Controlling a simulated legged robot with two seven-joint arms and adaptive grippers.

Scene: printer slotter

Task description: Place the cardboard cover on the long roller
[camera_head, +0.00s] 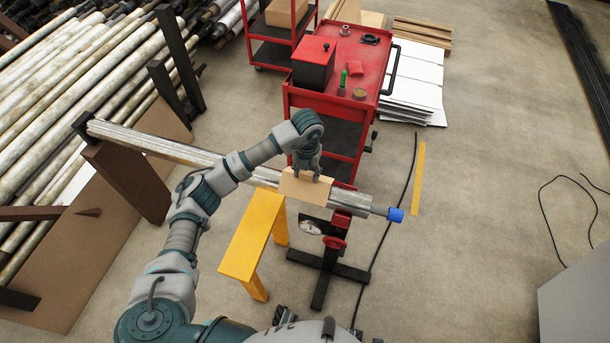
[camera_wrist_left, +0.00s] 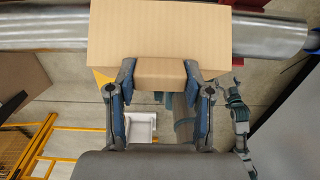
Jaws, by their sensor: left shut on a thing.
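The cardboard cover (camera_head: 304,188) is a small tan piece, held over the right part of the long roller. My left gripper (camera_head: 307,173) is shut on the cardboard cover. In the left wrist view the cover (camera_wrist_left: 160,35) crosses in front of the roller (camera_wrist_left: 265,36), and my left gripper's fingers (camera_wrist_left: 160,80) pinch its narrower tab from both sides. The long grey roller (camera_head: 180,150) slants down to the right on its supports. I cannot tell whether the cover touches the roller. My right gripper is not clearly seen in either view.
A yellow stand (camera_head: 248,240) and a black-footed stand with a red clamp (camera_head: 335,243) are below the roller. A blue end piece (camera_head: 396,215) sticks out right. A red cart (camera_head: 362,70) stands behind. Long pipes (camera_head: 75,95) fill the left. Open floor lies right.

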